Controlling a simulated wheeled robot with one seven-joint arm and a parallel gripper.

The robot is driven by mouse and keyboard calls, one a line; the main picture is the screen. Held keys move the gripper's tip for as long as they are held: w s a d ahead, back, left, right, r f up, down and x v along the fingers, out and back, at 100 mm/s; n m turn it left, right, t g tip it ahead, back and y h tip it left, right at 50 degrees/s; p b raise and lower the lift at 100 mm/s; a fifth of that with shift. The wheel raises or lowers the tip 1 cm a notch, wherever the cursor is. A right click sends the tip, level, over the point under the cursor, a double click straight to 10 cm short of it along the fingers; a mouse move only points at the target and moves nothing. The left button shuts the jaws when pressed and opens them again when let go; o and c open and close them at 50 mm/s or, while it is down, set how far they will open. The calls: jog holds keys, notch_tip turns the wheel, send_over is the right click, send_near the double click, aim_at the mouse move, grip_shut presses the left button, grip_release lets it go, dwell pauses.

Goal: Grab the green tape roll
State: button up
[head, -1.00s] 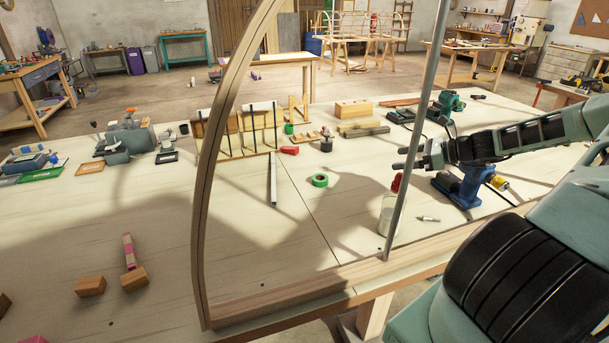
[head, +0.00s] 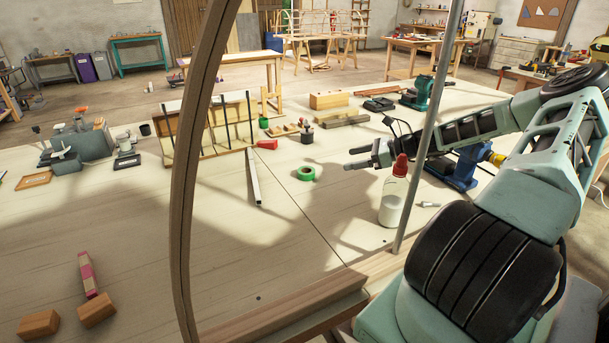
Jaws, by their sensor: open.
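The green tape roll (head: 306,174) lies flat on the pale workbench (head: 290,235), near the middle of the head view. My gripper (head: 352,158) is to the right of the roll and a little higher in the picture. Its jaws are open with nothing seen between them, pointing left. A clear gap shows in the picture between the fingertips and the roll. The roll is in full view; nothing covers it.
A bent wooden lath (head: 188,170) and a grey metal rod (head: 428,130) rise in the foreground. A white bottle with a red cap (head: 391,200) stands below my gripper in the picture. A metal bar (head: 254,178) lies left of the roll. Bare bench lies in front of it.

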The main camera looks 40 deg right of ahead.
jog(key=p, duration=0.2)
send_near(309, 170)
jog(key=w, duration=0.1)
jog(key=w+a, duration=0.1)
jog(key=w, duration=0.1)
jog(key=shift+a+f, duration=0.25)
jog(key=shift+s+f+p+x, duration=0.15)
jog(key=shift+p+x, duration=0.1)
jog(key=shift+x, duration=0.65)
jog(key=shift+s+f+p+x, duration=0.1)
jog(key=shift+p+x, duration=0.2)
jog(key=shift+x, duration=0.65)
jog(key=shift+f+p+x, duration=0.15)
jog(key=shift+p+x, duration=0.1)
jog(key=shift+x, duration=0.65)
jog(key=shift+a, duration=0.15)
jog(key=c, duration=1.1)
